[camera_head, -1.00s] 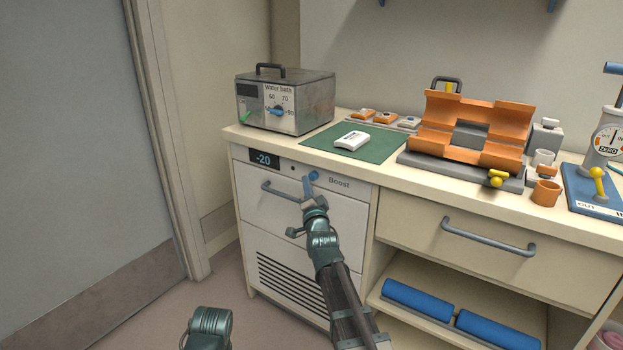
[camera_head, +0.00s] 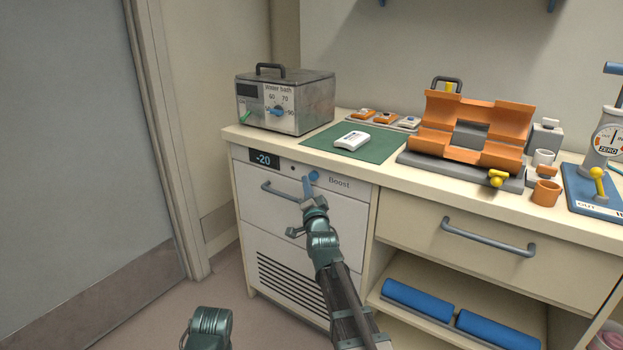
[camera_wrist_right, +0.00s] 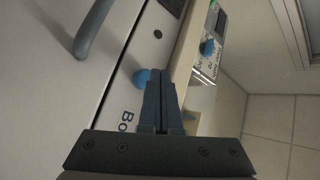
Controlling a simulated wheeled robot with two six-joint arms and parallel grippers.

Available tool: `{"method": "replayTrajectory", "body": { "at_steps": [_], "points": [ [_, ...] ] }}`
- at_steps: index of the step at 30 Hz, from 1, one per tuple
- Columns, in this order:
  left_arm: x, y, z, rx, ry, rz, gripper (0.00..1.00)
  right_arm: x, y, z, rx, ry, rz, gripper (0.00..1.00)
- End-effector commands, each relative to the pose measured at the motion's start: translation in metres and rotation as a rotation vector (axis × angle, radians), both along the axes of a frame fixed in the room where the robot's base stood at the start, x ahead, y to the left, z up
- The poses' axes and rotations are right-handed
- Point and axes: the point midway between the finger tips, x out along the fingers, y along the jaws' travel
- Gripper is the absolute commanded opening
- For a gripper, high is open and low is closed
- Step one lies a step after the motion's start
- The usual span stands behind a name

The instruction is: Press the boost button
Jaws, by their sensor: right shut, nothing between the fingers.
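The boost button (camera_head: 314,175) is a round blue knob on the white freezer front, left of the printed word "Boost". My right gripper (camera_head: 307,180) is shut and empty, with its blue fingertips just left of the button in the head view. In the right wrist view the button (camera_wrist_right: 141,77) shows beside the shut fingertips (camera_wrist_right: 161,72). Whether they touch it cannot be told. Of my left arm, only a link shows at the bottom of the head view; its gripper is out of view.
The freezer's display (camera_head: 264,160) reads -20, with a handle (camera_head: 280,190) below it. A water bath (camera_head: 285,102) stands on the counter above. A drawer (camera_head: 480,240) with a grey handle is to the right. The floor at the left is clear.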

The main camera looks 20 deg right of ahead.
Motion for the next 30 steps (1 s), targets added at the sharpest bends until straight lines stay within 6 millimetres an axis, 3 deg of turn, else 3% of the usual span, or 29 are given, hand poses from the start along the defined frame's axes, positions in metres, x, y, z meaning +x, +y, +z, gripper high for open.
{"method": "replayTrajectory", "body": {
  "at_steps": [30],
  "points": [
    [0.0,0.0,0.0003,0.0,0.0,0.0,1.0,0.0051,-0.0069,0.0002,0.0,0.0,0.0,0.0]
  ]
}}
